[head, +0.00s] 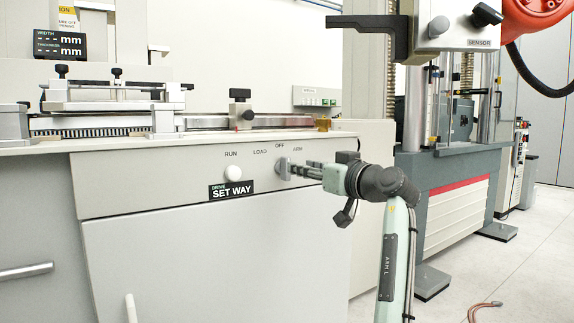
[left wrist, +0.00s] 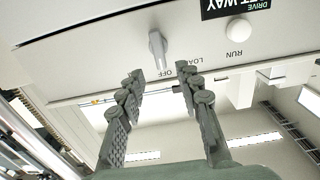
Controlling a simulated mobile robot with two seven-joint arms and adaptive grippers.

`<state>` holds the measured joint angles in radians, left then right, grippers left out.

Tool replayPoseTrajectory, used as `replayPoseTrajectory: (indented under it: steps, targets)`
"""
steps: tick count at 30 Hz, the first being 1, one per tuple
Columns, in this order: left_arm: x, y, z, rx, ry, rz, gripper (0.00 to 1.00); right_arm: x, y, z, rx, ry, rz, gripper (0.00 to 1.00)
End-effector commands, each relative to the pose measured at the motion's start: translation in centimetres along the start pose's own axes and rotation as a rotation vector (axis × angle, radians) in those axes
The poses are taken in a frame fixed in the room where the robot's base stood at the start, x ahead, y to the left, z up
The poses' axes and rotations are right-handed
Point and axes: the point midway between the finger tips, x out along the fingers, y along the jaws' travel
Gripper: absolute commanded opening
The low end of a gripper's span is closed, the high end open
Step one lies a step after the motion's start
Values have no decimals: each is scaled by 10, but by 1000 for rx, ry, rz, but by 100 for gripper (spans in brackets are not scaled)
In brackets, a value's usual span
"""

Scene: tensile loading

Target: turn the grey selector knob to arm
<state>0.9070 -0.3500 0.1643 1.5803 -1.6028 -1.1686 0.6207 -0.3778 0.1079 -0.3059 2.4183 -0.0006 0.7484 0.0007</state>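The grey selector knob (head: 282,168) sits on the front panel of the white cabinet, below the printed labels LOAD, OFF and ARM. In the left wrist view the knob (left wrist: 157,48) stands nearly upright, with one end close to the word OFF. My left gripper (head: 293,168) reaches in from the right at the knob's height. In the left wrist view its two fingers (left wrist: 161,73) are apart, with the knob centred just ahead of the gap. I cannot tell whether a fingertip touches it. My right gripper is not in view.
A white round button (head: 233,173) under RUN and a black SET WAY label (head: 231,190) are left of the knob. A worktop with a clamping fixture (head: 115,95) lies above the panel. A grey testing machine (head: 460,180) stands at the right.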

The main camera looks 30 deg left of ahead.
Motion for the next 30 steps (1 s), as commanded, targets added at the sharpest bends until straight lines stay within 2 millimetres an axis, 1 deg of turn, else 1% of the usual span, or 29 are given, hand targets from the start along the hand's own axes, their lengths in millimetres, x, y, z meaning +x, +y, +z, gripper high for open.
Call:
replayPoseTrajectory:
  steps: [1,6,10,15,22,23,30]
  targets:
    - [9,-1,0,0,1,-3,34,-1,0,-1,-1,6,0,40]
    - [37,-1,0,0,1,-3,34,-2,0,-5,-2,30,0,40]
    - [54,-1,0,0,0,-2,34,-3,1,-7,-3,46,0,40]
    - [63,0,-1,-1,1,0,34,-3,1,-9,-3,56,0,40]
    - [63,0,0,-1,1,0,34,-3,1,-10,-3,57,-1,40]
    - [63,0,0,-1,1,0,32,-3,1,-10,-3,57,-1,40]
    - [63,0,0,0,1,0,2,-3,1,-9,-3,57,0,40]
